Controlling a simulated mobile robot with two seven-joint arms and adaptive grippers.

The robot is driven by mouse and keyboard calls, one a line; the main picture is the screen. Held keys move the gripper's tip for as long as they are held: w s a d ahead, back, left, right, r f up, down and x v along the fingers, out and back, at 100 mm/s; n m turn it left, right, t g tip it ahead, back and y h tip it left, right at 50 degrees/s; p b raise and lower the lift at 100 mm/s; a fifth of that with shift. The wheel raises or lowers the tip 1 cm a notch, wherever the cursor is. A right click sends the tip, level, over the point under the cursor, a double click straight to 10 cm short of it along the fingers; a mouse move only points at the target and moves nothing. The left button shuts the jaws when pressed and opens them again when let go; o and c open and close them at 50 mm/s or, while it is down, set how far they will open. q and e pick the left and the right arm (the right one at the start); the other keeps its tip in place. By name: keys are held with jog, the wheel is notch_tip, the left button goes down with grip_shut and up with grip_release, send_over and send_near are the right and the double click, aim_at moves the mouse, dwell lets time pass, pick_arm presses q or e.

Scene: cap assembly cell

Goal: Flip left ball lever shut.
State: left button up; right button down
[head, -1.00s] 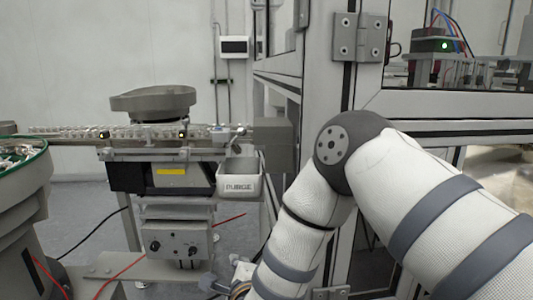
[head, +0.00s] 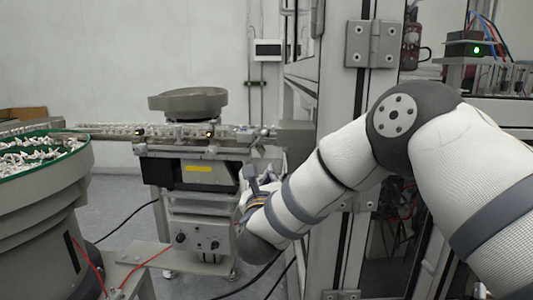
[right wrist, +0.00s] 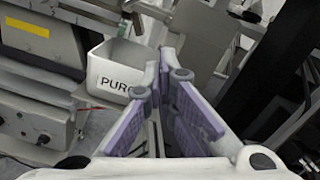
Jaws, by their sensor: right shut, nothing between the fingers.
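The ball lever is hard to make out. In the head view a small metal fitting (head: 268,131) shows at the right end of the feeder rail, too small to tell which way the lever lies. My right gripper (head: 250,174) is below that end of the rail, in front of the bin area. In the right wrist view its purple-padded fingers (right wrist: 163,68) are shut with nothing between them, beside the white purge bin (right wrist: 112,72). Metal rail fittings (right wrist: 142,12) show above the fingertips, partly cut off by the top edge. My left gripper is not in view.
The feeder rail (head: 130,129) runs left from there, with a grey bowl (head: 188,101) behind it. A large bowl with a green rim and white parts (head: 38,187) stands at the left. A machine frame (head: 343,80) stands close on the right.

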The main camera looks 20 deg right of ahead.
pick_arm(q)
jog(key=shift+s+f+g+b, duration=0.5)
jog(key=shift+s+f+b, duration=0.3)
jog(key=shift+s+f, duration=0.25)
pick_arm(e)
jog(key=w+r, duration=0.4)
jog(key=w, duration=0.2)
jog(key=shift+d, duration=0.45)
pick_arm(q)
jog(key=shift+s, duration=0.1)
